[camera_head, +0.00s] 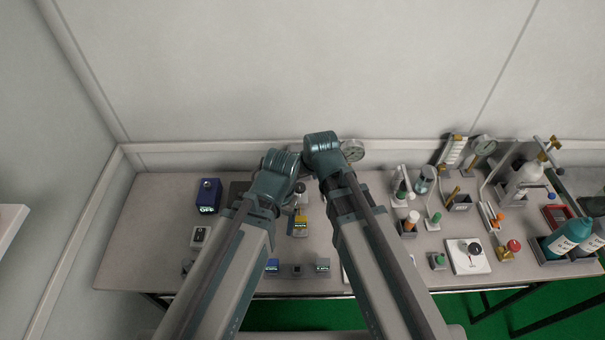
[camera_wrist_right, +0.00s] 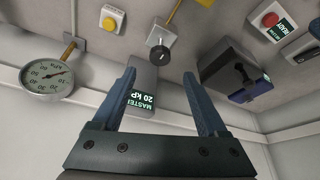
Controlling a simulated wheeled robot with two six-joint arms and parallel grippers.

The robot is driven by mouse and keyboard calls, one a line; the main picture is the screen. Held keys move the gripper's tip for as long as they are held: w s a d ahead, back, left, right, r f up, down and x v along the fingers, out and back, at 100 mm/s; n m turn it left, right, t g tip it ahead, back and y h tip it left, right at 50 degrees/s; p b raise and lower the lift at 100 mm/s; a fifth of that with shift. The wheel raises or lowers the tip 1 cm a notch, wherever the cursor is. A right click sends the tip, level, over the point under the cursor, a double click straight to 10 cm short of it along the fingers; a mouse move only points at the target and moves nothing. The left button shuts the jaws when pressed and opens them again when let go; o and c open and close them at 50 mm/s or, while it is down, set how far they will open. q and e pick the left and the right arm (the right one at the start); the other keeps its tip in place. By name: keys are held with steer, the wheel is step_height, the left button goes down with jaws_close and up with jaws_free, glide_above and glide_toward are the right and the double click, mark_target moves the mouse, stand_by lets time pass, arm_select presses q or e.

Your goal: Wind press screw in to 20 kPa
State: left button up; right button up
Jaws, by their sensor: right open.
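In the right wrist view, a grey block with a dark round knob (camera_wrist_right: 160,54) lies just beyond my open right gripper (camera_wrist_right: 157,72); it looks like the press screw, though I cannot be sure. A yellow rod (camera_wrist_right: 174,12) runs from this block. Nothing shows held between the fingers. A grey box with a green display (camera_wrist_right: 142,97) reading MASTER 20 kP shows between the fingers. A round white kPa gauge (camera_wrist_right: 47,78) is at the left; I cannot read its needle surely. The gauge (camera_head: 352,150) also shows in the head view. My left arm's wrist (camera_head: 278,172) shows there, but its fingers are hidden.
In the head view, a blue box (camera_head: 208,196) stands on the bench left of my arms. Bottles (camera_head: 570,237), stands and a white plate with a dark knob (camera_head: 468,256) crowd the right. A wall runs behind. In the wrist view, a red button (camera_wrist_right: 269,19) is upper right.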

steer(key=p+v, duration=0.5)
steer(key=v, duration=0.1)
steer(key=shift+s+r, duration=0.2)
steer(key=shift+r, duration=0.05)
steer(key=shift+d, duration=0.1)
steer(key=s+d+f+g+h, duration=0.1)
steer(key=s+d+g+h, duration=0.2)
steer(key=s, duration=0.8)
steer(key=shift+s+d+f+m+g, duration=0.3)
steer(key=shift+m+g, duration=0.1)
steer(key=shift+g, duration=0.3)
